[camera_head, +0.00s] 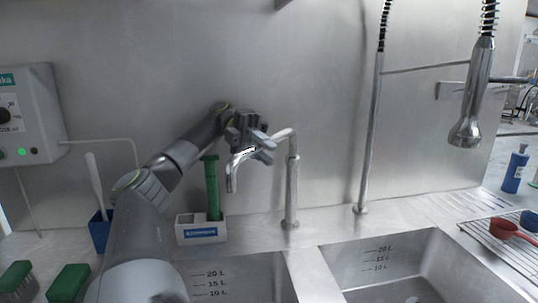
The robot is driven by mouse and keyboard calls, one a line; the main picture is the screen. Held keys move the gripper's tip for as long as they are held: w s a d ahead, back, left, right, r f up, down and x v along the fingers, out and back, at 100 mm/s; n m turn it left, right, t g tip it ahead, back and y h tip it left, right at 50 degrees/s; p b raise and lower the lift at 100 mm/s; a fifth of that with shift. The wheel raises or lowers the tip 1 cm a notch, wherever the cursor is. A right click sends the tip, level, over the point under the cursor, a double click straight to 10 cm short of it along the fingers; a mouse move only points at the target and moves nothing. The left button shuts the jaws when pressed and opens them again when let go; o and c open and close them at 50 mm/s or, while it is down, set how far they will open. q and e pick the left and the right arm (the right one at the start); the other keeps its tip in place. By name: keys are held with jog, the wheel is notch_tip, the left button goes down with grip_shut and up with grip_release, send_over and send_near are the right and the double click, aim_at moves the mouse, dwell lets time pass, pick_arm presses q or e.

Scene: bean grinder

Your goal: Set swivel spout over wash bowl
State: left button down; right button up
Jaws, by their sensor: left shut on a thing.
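The swivel spout (277,136) is a metal tube on an upright post (291,185) behind the rim between two sink bowls. It reaches left from the post, and its outlet end (231,183) hangs down on the left side, toward the left bowl (240,278). The right bowl (410,270) is to the right of the post. My left gripper (258,148) is shut on the spout, between the post and the outlet. Its jaws hide part of the tube. My right gripper is not in view. No label shows which bowl is the wash bowl.
A tall spray hose with a metal spray head (470,120) stands at the right. A white holder (201,228) with a green-handled tool (212,185) stands behind the left bowl. Green brushes (68,282) lie at the front left. A rack (515,245) with a red scoop (503,229) is at the far right.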

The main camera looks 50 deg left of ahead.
pick_arm(q)
jog(key=shift+a, duration=0.1)
dwell(0.5)
jog(key=c, duration=1.3)
grip_release()
